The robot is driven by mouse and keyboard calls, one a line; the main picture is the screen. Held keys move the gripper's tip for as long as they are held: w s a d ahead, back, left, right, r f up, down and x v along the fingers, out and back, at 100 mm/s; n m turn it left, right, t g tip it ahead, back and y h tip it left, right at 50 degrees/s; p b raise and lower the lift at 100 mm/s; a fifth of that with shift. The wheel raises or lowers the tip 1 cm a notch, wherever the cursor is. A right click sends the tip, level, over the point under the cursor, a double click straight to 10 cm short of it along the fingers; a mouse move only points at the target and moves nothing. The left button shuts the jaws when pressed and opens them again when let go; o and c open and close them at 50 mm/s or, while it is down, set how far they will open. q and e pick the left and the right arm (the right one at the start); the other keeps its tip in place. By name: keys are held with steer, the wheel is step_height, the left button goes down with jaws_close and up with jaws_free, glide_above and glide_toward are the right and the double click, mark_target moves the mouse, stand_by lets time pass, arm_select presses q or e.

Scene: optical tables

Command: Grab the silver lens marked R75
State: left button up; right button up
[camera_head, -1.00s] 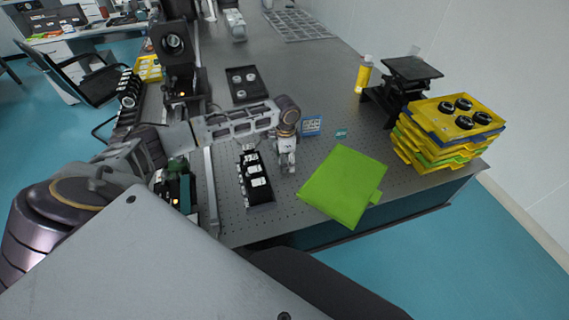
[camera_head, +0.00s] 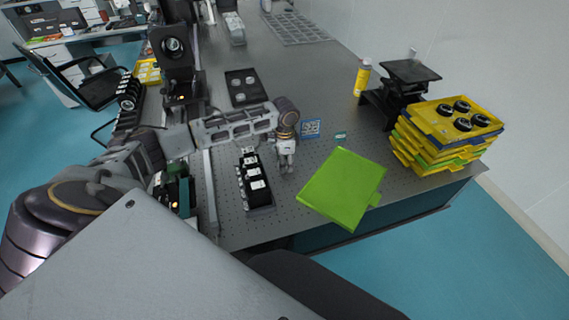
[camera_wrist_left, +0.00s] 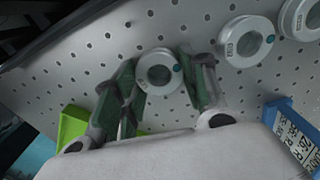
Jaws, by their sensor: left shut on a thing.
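My left gripper (camera_head: 287,163) is low over the table, just right of a black rack (camera_head: 262,206) that holds several lenses with white labels. In the left wrist view, the fingers of my left gripper (camera_wrist_left: 172,82) are shut on a round silver lens (camera_wrist_left: 159,73) with a dark centre and a small teal dot. No mark on it can be read. Two other silver lenses, one nearer (camera_wrist_left: 246,41) and one at the top right corner (camera_wrist_left: 302,18), are apart from the fingers. Their labels are too small to read. My right gripper is not in view.
A green box (camera_head: 343,188) lies right of the gripper, and a blue sign card (camera_head: 311,128) stands behind it. A stack of yellow trays (camera_head: 447,125), a black stand (camera_head: 395,95) and a yellow bottle (camera_head: 362,78) are farther right. A dark tray (camera_head: 242,88) lies behind the arm.

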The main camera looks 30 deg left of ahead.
arm_select(q)
steer(key=shift+r, duration=0.35)
step_height(320, 180, up, 8)
steer(key=shift+f, duration=0.15)
steer(key=shift+r, duration=0.65)
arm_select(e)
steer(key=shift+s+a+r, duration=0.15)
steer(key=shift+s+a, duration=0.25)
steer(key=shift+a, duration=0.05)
